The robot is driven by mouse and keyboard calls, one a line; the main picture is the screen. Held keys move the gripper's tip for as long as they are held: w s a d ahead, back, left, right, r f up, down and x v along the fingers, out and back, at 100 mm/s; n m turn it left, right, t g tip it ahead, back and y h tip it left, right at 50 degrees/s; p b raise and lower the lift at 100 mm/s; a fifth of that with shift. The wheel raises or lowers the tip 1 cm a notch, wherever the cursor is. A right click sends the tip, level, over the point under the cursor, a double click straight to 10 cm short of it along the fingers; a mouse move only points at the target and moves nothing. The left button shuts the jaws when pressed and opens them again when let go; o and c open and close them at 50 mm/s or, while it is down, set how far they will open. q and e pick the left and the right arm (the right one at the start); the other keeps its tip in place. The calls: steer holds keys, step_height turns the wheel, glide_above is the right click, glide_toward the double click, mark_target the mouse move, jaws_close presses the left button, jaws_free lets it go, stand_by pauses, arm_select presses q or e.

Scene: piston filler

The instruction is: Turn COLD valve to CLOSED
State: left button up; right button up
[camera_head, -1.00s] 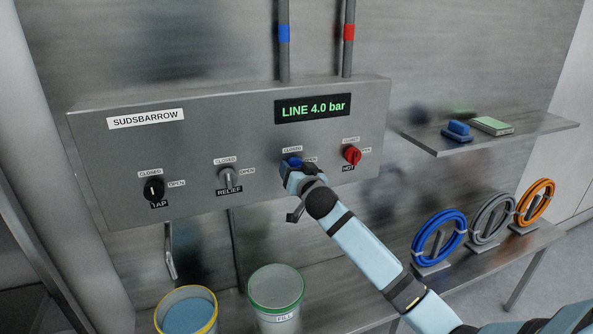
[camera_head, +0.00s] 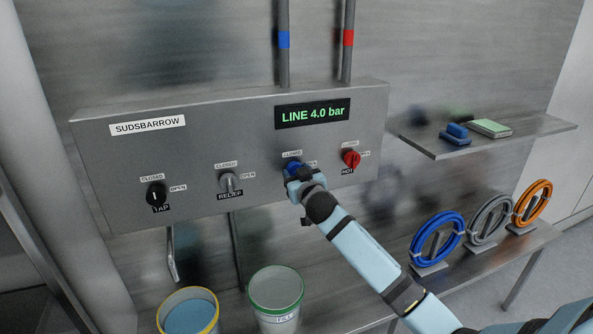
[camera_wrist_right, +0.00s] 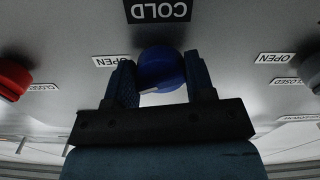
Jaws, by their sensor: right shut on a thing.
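The COLD valve is a round blue knob (camera_head: 293,166) on the grey panel, between the RELIEF and HOT valves. My right gripper (camera_head: 297,174) covers much of it in the head view. In the right wrist view the blue knob (camera_wrist_right: 161,70) sits between the two fingers of my right gripper (camera_wrist_right: 161,82), which is shut on it. The COLD label (camera_wrist_right: 158,10) shows upside down above it there, with OPEN labels to both sides. The knob's exact pointer direction is hard to tell. My left gripper is not in view.
The red HOT knob (camera_head: 351,159) is close on the right of my gripper. The grey RELIEF (camera_head: 228,182) and black TAP (camera_head: 156,195) knobs are left. The display (camera_head: 312,114) reads LINE 4.0 bar. Two buckets (camera_head: 277,300) (camera_head: 188,312) stand below; coiled hoses (camera_head: 437,240) stand right.

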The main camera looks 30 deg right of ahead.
steer(key=n+p, duration=0.2)
steer(key=n, duration=0.4)
steer(key=n+p, duration=0.3)
steer(key=n, duration=0.4)
steer(key=shift+d+r, duration=0.15)
steer(key=shift+p, duration=0.3)
steer(key=o, duration=0.9)
steer(key=shift+s, duration=0.1)
steer(key=b+v, duration=0.2)
steer(key=v, duration=1.1)
steer(key=shift+s, duration=0.4)
